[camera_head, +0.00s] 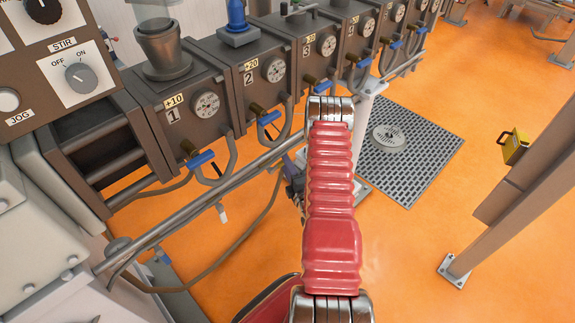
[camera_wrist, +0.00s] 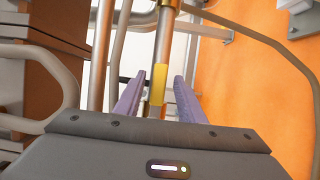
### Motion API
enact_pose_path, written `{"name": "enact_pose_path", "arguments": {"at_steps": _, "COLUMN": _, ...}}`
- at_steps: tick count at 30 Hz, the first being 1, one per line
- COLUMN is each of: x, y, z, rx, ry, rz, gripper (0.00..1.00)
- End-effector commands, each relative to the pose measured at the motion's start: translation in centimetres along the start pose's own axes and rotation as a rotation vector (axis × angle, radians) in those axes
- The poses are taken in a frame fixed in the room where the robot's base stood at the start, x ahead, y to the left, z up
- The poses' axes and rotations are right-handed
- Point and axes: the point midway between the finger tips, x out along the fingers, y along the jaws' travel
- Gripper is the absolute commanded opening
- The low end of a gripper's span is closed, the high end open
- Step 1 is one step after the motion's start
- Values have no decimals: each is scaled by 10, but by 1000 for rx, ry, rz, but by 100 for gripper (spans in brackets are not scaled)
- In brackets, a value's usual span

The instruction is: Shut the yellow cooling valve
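A yellow handle (camera_wrist: 158,84), which looks like the yellow cooling valve's lever, shows in the wrist view in front of a metal pipe (camera_wrist: 163,40) with a brass fitting at the top edge. My gripper (camera_wrist: 159,79) is open, with one purple finger on each side of the handle and a visible gap on both sides. Whether the handle lies at the same depth as the fingertips is hard to tell. In the head view, my red arm hides most of the gripper, and only a bit of purple shows (camera_head: 294,178). I cannot make out the yellow handle there.
A row of numbered barrel blocks (camera_head: 178,105) with dials and blue-handled valves (camera_head: 201,160) runs along the left and back. A long metal pipe (camera_head: 190,213) and hoses run below it. A floor grate (camera_head: 405,160), a post and a yellow box (camera_head: 514,147) stand right; orange floor is clear between.

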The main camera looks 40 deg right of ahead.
Motion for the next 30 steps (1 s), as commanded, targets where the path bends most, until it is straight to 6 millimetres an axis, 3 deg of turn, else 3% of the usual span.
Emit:
{"name": "enact_pose_path", "arguments": {"at_steps": 8, "x": 1, "y": 0, "z": 0, "rx": 0, "ry": 0, "rz": 0, "gripper": 36}}
{"name": "enact_pose_path", "arguments": {"at_steps": 23, "x": 1, "y": 0, "z": 0, "rx": 0, "ry": 0, "rz": -1, "gripper": 2}}
{"name": "enact_pose_path", "arguments": {"at_steps": 30, "x": 1, "y": 0, "z": 0, "rx": 0, "ry": 0, "rz": -2, "gripper": 0}}
